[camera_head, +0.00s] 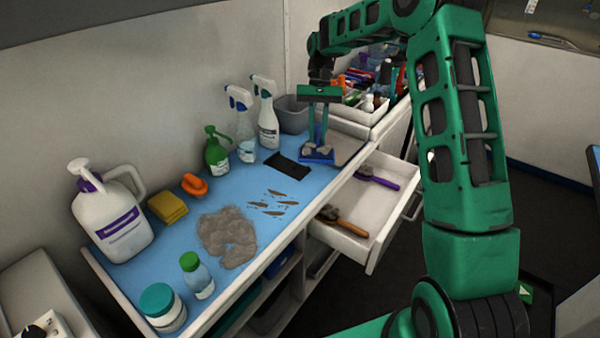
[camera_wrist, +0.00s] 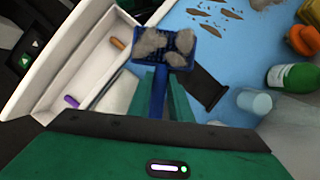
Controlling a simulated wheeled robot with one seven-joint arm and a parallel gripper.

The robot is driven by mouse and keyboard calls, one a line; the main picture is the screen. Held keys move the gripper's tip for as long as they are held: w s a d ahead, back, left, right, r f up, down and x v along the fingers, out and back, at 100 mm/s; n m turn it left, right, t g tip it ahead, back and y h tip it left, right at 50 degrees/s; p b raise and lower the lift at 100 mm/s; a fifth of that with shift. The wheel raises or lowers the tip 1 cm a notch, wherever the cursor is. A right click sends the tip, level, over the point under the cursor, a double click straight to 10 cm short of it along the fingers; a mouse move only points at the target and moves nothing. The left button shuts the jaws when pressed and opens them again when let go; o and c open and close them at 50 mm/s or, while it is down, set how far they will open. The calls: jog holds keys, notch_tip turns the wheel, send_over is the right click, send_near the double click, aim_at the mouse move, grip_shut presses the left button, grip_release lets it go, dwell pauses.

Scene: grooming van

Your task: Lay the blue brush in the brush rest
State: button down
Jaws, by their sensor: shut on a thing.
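The blue brush (camera_head: 318,157) has clumps of grey fur on its square head. In the wrist view the brush (camera_wrist: 158,88) points away from me, its handle between the green fingers of my gripper (camera_wrist: 162,98). My gripper (camera_head: 318,138) is shut on the handle, over the far right part of the blue table top. A flat dark rectangular piece (camera_head: 288,165) lies on the table just left of the brush; it also shows in the wrist view (camera_wrist: 208,88). I cannot tell for sure whether it is the brush rest. Whether the brush touches the table is unclear.
An open drawer (camera_head: 372,215) below holds a purple-handled tool (camera_head: 376,178) and a brown-handled brush (camera_head: 342,220). Spray bottles (camera_head: 267,122) and a grey bin (camera_head: 291,115) stand along the wall. A fur pile (camera_head: 228,237) and loose tufts (camera_head: 272,204) lie on the blue mat.

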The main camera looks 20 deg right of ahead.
jog(key=m, duration=0.1)
jog(key=m+y, duration=0.1)
jog(key=m, duration=0.1)
jog(key=m+t, duration=0.1)
jog(key=m, duration=0.1)
jog(key=shift+s+a+y, duration=0.1)
jog(key=shift+a+y, duration=0.2)
jog(key=shift+a, duration=0.05)
jog(key=a+m+t, duration=0.1)
jog(key=m+t, duration=0.1)
jog(key=m, duration=0.3)
jog(key=s+a+r+m+t, duration=0.1)
jog(key=m+t, duration=0.1)
jog(key=m, duration=0.3)
jog(key=a+m+t, duration=0.1)
jog(key=a+m, duration=0.1)
jog(key=m, duration=0.2)
jog(key=shift+s+a+r+m+t+y, duration=0.1)
jog(key=shift+s+r+m+t+y, duration=0.2)
jog(key=shift+r+m+t, duration=0.1)
jog(key=m, duration=0.2)
jog(key=a+r+m+t+h, duration=0.1)
jog(key=m, duration=0.1)
jog(key=shift+s+a, duration=0.1)
jog(key=shift+s, duration=0.25)
jog(key=shift+f+m, duration=0.3)
jog(key=shift+f, duration=4.7)
